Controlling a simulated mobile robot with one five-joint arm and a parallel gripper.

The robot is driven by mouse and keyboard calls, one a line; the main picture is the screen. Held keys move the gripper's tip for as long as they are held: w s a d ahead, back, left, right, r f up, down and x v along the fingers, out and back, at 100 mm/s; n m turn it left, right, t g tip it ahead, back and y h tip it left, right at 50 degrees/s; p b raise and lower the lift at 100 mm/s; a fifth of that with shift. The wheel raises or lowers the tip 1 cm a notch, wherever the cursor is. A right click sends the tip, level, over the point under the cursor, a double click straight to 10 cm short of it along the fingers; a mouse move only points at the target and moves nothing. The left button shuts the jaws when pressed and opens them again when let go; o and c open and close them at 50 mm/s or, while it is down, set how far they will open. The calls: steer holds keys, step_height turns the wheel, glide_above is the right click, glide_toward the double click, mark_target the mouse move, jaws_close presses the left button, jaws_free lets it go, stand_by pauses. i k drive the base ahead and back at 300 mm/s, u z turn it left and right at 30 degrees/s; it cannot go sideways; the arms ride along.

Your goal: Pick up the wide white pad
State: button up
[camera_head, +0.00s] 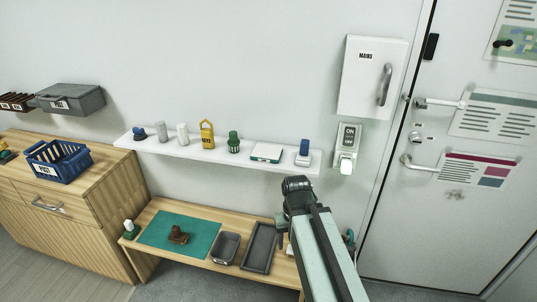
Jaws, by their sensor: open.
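A wide, flat white pad with a green edge (266,151) lies on the white wall shelf, right of the middle. It stands between a green-and-white striped piece and a blue-topped white piece. My gripper (297,184) is at the dark end of my arm, below the shelf's right end in the picture. It is open, is apart from the pad, and its fingertips are hard to make out. Nothing covers the pad.
The white shelf (165,147) also holds a yellow tag (207,135), a striped piece (234,142), a blue-topped piece (303,153) and several others. The bench below has a green mat (160,228) and grey trays (260,248). A switch box (346,147) is at right.

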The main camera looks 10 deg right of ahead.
mark_target(304, 157)
steer(key=u, duration=0.55)
steer(key=i, duration=1.15)
steer(key=u, duration=0.55)
